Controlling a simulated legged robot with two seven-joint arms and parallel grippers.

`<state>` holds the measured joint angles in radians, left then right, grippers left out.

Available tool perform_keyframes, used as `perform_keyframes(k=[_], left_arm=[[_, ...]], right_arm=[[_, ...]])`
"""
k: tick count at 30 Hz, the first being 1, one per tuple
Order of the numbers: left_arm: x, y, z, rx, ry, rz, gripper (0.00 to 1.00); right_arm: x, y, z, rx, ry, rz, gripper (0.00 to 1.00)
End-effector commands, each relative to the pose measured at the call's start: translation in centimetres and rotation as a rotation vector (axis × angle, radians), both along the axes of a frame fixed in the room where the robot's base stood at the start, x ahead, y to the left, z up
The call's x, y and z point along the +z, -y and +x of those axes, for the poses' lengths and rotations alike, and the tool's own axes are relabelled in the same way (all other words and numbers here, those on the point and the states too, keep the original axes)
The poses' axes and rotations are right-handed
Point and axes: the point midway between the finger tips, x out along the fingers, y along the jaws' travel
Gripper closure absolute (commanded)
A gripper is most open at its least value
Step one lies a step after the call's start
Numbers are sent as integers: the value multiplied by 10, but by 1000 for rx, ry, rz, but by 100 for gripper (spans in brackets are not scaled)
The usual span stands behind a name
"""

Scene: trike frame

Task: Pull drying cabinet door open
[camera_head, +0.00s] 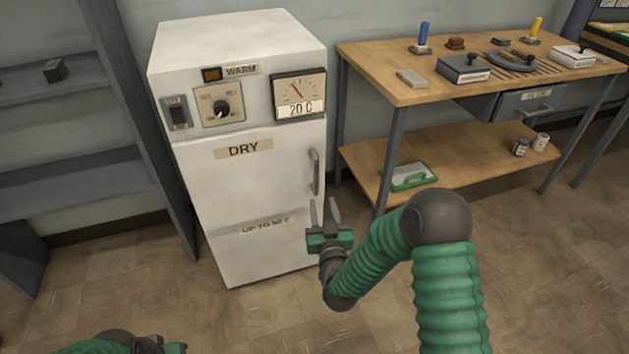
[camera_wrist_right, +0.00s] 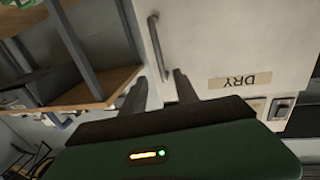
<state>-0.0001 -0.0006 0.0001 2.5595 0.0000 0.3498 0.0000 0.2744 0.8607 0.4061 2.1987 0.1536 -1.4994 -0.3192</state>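The white drying cabinet (camera_head: 225,60) stands against the wall in the head view. Its door (camera_head: 250,190), labelled DRY, looks closed. The vertical grey door handle (camera_head: 314,172) is on the door's right side. My right gripper (camera_head: 325,212) is open and empty, with its fingers pointing up, a little below the handle in the picture. In the right wrist view the picture is turned over; the handle (camera_wrist_right: 159,48) lies beyond the two spread fingers (camera_wrist_right: 160,90), apart from them. Only part of my left gripper (camera_head: 172,347) shows at the bottom edge, and its fingers are not clear.
A wooden workbench (camera_head: 385,72) with tools stands right of the cabinet, its lower shelf (camera_head: 365,165) holding a green tray (camera_head: 412,176). A grey shelf unit (camera_head: 80,120) stands at the left. The floor (camera_head: 270,315) in front of the cabinet is clear.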

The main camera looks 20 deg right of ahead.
Motion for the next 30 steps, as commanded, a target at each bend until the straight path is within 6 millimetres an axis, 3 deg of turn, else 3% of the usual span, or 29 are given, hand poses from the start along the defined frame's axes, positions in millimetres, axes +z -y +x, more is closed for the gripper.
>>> perform_keyframes(k=[9, 15, 19, 26, 30], left_arm=[[-34, 0, 0, 0, -1, 0, 100], [-47, 0, 0, 0, -1, 0, 100], [-49, 0, 0, 0, -1, 0, 100], [-49, 0, 0, 0, -1, 0, 100], [-49, 0, 0, 0, -1, 0, 100]], right_arm=[[-5, 15, 83, -3, 2, 1, 64], [-4, 20, 122, -1, 0, 1, 64], [-2, 22, 132, 1, -1, -1, 64], [0, 22, 134, 1, -2, -1, 64], [-1, 22, 134, 1, -2, -1, 78]])
